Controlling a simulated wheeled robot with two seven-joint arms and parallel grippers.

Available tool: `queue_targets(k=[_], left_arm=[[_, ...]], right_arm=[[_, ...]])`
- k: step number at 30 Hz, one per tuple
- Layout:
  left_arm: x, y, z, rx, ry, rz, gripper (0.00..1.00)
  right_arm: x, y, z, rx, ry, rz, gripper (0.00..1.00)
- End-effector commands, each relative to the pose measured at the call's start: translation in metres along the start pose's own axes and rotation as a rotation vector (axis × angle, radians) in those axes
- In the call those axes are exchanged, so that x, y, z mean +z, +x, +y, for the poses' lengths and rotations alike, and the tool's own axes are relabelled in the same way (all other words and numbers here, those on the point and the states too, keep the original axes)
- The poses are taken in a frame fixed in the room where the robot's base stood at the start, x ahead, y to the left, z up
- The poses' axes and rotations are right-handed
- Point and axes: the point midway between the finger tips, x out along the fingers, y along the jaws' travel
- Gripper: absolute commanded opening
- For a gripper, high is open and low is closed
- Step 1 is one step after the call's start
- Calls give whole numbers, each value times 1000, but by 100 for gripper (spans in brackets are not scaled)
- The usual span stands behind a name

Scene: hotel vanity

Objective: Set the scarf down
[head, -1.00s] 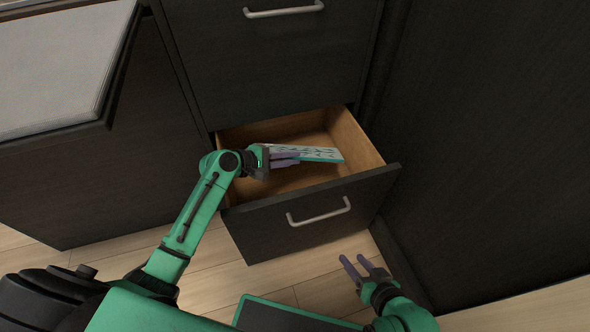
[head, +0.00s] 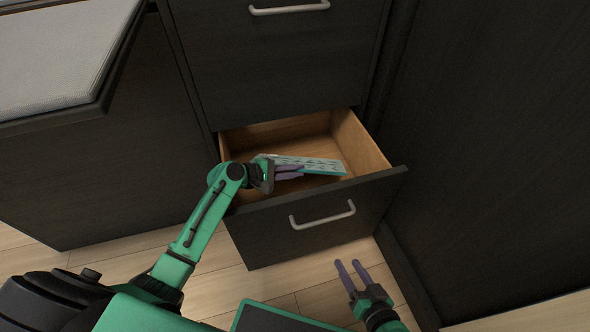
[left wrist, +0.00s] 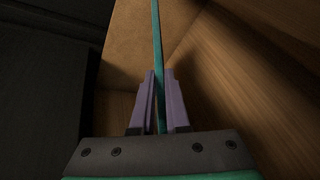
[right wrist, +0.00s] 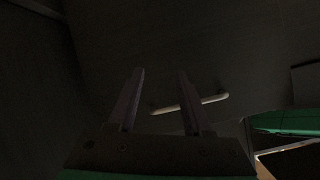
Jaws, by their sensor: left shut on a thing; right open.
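The scarf (head: 312,165) is a flat, folded teal and white patterned piece. It is inside the open lower drawer (head: 368,143), in the head view. My left gripper (head: 300,171) reaches over the drawer's left side and is shut on the scarf's near-left end. In the left wrist view the scarf (left wrist: 156,35) shows edge-on as a thin teal strip between the fingers (left wrist: 158,75). I cannot tell whether it touches the drawer floor. My right gripper (head: 346,266) is open and empty, low in front of the drawer; its fingers (right wrist: 160,75) stand apart in the right wrist view.
The drawer front has a pale handle (head: 322,215), also visible in the right wrist view (right wrist: 190,104). A closed drawer (head: 275,60) is above. A dark panel (head: 490,150) stands to the right. A grey padded seat (head: 55,60) is at upper left. Wooden floor (head: 215,280) lies in front.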

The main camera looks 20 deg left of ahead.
Motion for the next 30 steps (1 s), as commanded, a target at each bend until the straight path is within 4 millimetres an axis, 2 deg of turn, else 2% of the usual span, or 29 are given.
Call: queue_targets(k=[1,2,3,12,17,21,30], left_arm=[[0,1,-3,-3,-5,-1,25],[0,1,-3,-3,-5,-1,36],[0,1,-3,-4,-5,-1,43],[0,1,-4,-5,-7,-2,43],[7,-5,9,-3,-5,-2,43],[7,-38,10,-7,-5,2,43],[7,-101,9,-5,-5,0,43]], right_arm=[[0,0,0,0,0,0,50],[0,0,0,0,0,0,50],[0,0,0,0,0,0,50],[0,0,0,0,0,0,50],[-4,-2,-2,1,0,-5,50],[-18,-9,-2,12,-13,-65,50],[-29,-29,22,93,-61,-307,50]])
